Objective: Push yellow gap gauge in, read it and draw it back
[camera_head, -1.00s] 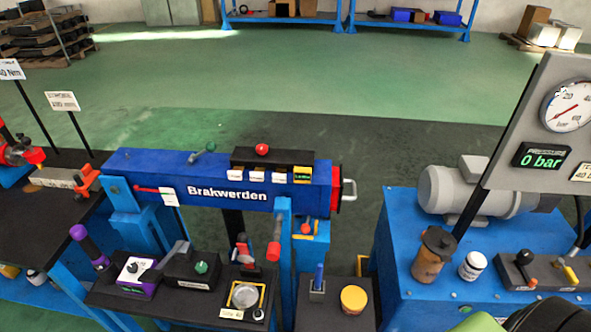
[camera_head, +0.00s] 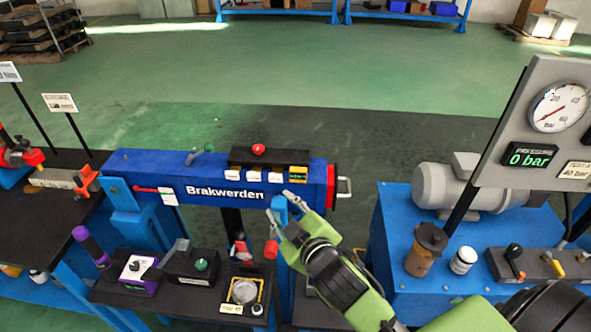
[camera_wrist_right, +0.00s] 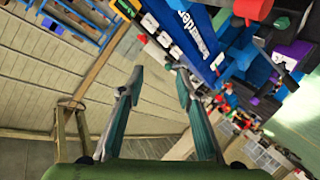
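A small yellow-topped readout (camera_head: 299,173) with a green display sits at the right end of a row of white tags on the blue boom marked Brakwerden (camera_head: 225,190). Its digits are too small to read. A yellow piece by the blue bracket under the boom's right end, seen earlier, is now hidden behind my right arm; I cannot tell whether it is the gap gauge. My right gripper (camera_head: 279,203) is open and empty in front of the boom's right part. Its two fingers stand apart in the right wrist view (camera_wrist_right: 158,76). My left gripper is not in view.
A dark bench (camera_head: 180,300) with small devices lies below the boom. A red-ended cylinder (camera_head: 271,250) stands close to the right gripper. A blue pump unit (camera_head: 385,245) with a 0 bar display (camera_head: 530,156) is on the right. Green floor behind is free.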

